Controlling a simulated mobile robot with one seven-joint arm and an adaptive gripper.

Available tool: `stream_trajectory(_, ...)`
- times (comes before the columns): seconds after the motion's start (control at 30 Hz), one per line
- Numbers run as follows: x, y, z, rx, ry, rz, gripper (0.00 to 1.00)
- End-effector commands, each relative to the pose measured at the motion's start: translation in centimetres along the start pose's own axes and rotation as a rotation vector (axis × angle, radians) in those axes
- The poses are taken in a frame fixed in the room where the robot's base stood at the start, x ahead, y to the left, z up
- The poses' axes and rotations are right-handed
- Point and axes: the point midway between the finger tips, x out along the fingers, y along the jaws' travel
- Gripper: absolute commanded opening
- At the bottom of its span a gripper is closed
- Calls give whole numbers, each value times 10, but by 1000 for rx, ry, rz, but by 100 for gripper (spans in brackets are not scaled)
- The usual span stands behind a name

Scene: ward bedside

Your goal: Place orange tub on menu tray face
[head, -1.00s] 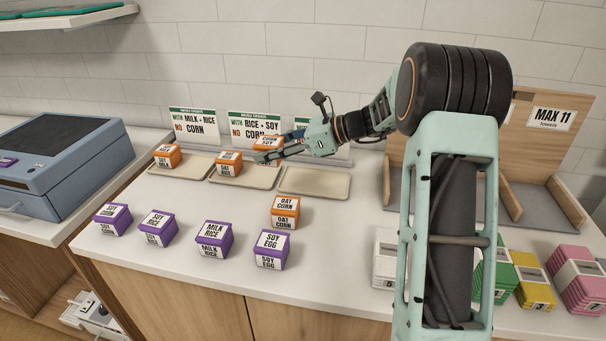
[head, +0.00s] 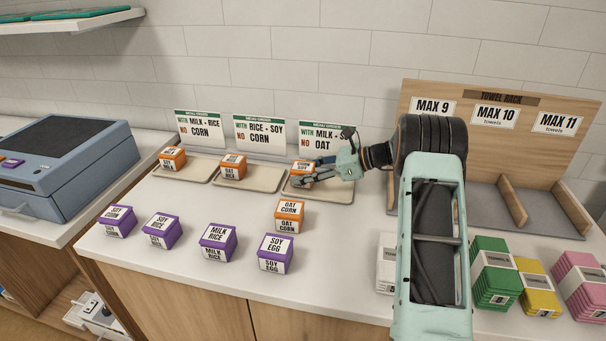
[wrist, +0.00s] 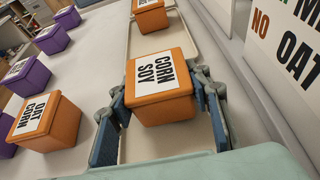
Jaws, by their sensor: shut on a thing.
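My gripper (head: 303,178) is shut on an orange tub (head: 301,166) labelled CORN SOY. In the wrist view this tub (wrist: 160,90) sits between the two fingers, label up and roughly level. It is over the right-hand tray (head: 318,197), whose card (head: 325,140) reads NO OAT; its WITH line is partly hidden by my arm. I cannot tell whether the tub touches the tray. An orange tub (head: 172,159) is on the left tray (head: 190,178) and another (head: 233,167) on the middle tray (head: 262,181). An orange OAT CORN tub (head: 290,214) stands on the counter in front.
Several purple tubs (head: 217,242) stand in a row along the counter's front. A blue-grey case (head: 65,165) is at the left. A wooden towel rack (head: 480,140) and coloured towel stacks, including a green one (head: 493,270), are at the right.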

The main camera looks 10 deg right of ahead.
Motion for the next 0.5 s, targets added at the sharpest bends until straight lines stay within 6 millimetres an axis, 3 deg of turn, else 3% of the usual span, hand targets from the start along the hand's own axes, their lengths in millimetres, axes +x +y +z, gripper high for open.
stream_trajectory(0.37,3,0,-6,-1,-2,-1,11)
stream_trajectory(0.4,3,0,-6,-1,-1,-1,48)
stream_trajectory(0.5,3,0,-5,-1,-1,-1,59)
